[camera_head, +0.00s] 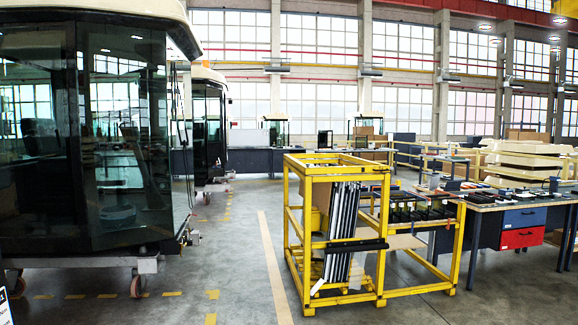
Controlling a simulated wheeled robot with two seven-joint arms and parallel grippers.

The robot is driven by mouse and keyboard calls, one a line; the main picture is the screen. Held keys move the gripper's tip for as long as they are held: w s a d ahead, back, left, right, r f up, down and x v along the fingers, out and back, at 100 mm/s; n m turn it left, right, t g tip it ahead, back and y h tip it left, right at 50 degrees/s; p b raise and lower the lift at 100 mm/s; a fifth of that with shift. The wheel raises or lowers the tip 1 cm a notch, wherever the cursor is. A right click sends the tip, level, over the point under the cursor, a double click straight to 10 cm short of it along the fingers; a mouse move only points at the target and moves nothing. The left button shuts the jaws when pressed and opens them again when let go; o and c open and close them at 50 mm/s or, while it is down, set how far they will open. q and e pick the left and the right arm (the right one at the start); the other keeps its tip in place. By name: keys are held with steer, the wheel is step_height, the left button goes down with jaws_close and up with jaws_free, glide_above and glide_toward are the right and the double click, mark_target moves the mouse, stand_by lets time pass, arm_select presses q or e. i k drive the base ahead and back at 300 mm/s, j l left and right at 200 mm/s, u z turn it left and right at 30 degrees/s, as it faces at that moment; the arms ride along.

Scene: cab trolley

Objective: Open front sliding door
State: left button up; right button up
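A large cab (68,120) with dark frame posts, a cream roof and big glass panels fills the left side of the head view. It stands on a grey wheeled trolley (148,265). A tall glass panel (125,140) faces me, with a dark post along its left side. I cannot tell which panel is the front sliding door, or whether it is open. A seat and other dark shapes show faintly through the glass, mixed with reflections. Neither of my grippers is in view.
A yellow metal rack (307,240) holding upright panels stands right of centre. A workbench with blue and red drawers (522,238) is at the right. A second cab (208,115) stands behind the first. The floor aisle (235,255) between cab and rack is clear.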

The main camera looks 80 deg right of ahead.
mark_target(236, 161)
steer(key=z, duration=2.3)
